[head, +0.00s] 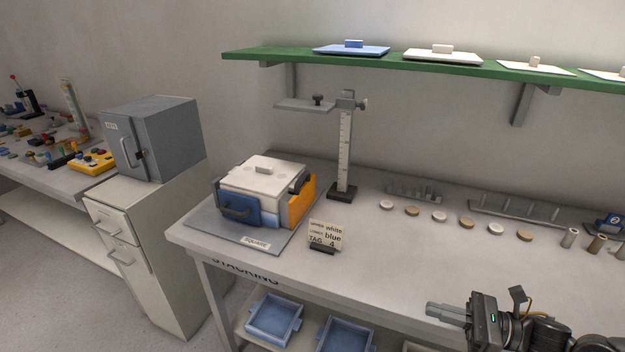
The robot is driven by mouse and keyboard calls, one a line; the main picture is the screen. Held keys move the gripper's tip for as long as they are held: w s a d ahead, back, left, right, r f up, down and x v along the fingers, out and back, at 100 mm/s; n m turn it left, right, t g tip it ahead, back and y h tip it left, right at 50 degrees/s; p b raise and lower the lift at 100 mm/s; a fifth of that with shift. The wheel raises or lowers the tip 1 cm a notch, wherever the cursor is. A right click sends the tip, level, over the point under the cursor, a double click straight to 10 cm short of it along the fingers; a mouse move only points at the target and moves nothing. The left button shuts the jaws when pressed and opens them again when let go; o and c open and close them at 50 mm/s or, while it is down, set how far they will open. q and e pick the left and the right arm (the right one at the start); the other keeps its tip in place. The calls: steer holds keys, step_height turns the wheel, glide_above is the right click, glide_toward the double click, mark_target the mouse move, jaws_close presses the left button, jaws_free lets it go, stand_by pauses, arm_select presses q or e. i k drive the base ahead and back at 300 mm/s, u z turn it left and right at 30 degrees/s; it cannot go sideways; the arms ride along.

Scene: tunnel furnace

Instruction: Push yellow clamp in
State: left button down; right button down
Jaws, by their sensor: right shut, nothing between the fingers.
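The yellow clamp (303,202) is an orange-yellow block standing at the right side of a stack on the grey base plate (207,219). The stack has a white top plate (245,174) with a small knob, and a blue part (239,213) with a dark handle at its front left. I cannot tell whether the clamp touches the stack. My right gripper (432,311) is at the bottom right, over the table's front side, shut and empty. It points left and is well apart from the clamp. My left gripper is not in view.
A card stand (325,236) reading white, blue, 4 stands right of the plate. A height gauge (345,150) stands behind. Several small discs (412,210) lie along the back right. A green shelf (290,56) hangs above. The middle of the table is clear.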

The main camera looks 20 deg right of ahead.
mark_target(292, 208)
steer(key=i, duration=1.3)
